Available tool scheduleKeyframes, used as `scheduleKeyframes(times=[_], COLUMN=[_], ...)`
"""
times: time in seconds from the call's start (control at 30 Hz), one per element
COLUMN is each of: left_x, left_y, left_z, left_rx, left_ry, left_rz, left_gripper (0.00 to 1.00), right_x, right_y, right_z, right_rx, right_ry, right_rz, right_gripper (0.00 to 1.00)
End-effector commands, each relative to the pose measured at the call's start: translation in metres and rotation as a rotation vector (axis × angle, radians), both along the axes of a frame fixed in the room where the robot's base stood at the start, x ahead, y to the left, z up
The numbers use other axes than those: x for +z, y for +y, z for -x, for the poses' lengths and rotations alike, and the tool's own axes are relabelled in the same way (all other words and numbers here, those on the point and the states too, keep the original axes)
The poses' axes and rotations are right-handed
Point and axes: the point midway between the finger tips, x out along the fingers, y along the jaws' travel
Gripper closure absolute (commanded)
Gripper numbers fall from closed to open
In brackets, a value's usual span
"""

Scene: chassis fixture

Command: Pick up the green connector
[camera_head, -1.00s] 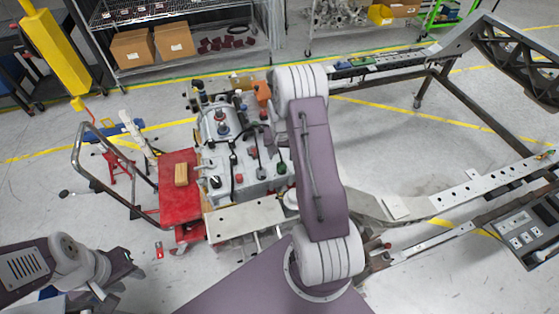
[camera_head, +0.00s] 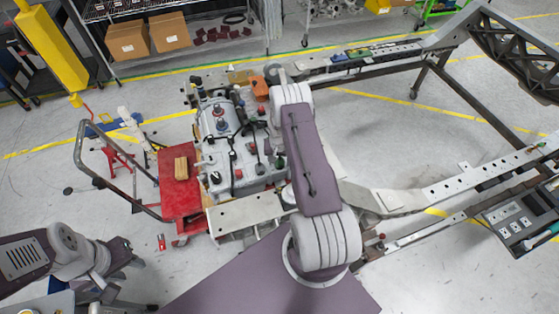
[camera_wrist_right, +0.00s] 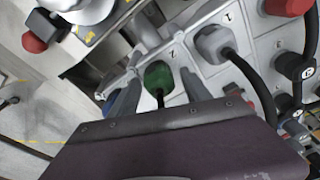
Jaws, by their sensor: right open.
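The green connector (camera_wrist_right: 158,76) stands on the grey fixture face in the right wrist view, with a dark cable at its lower end. My right gripper (camera_wrist_right: 160,88) is open, with one grey finger on each side of the connector in the picture. I cannot tell whether the fingers touch it. In the head view, my right arm hides the right gripper. My left gripper (camera_head: 132,258) is at the lower left over the floor, far from the connector; its jaws are too small to judge.
A grey connector (camera_wrist_right: 214,44) with a black cable is close right of the green one. Red and black connectors crowd the fixture (camera_head: 240,185). A red cart (camera_head: 178,200) carrying a tan block stands left of it. A long metal chassis frame (camera_head: 470,185) lies to the right.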

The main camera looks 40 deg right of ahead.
Motion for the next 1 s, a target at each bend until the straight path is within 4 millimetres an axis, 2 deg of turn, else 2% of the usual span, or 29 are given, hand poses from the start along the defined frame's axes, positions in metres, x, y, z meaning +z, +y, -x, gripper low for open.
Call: scheduleKeyframes(times=[0.17,0.37,0.77,1.0], left_x=[-0.001,-0.001,-0.003,-0.019], left_y=[0.0,0.0,0.0,0.0], left_z=[0.0,0.0,0.0,0.0], left_rx=[0.0,0.0,0.0,0.0], left_ry=[0.0,0.0,0.0,0.0], left_rz=[0.0,0.0,0.0,0.0], left_gripper=[0.64,0.64,0.64,0.64], right_x=[0.0,0.0,0.003,0.03], right_y=[0.0,0.0,0.0,-0.001], right_z=[0.0,0.0,0.0,-0.001], right_rx=[0.0,0.0,0.0,0.0], right_ry=[-0.001,0.0,-0.001,-0.004], right_rz=[0.001,0.0,0.001,0.002], right_gripper=[0.44,1.0,1.0,1.0])
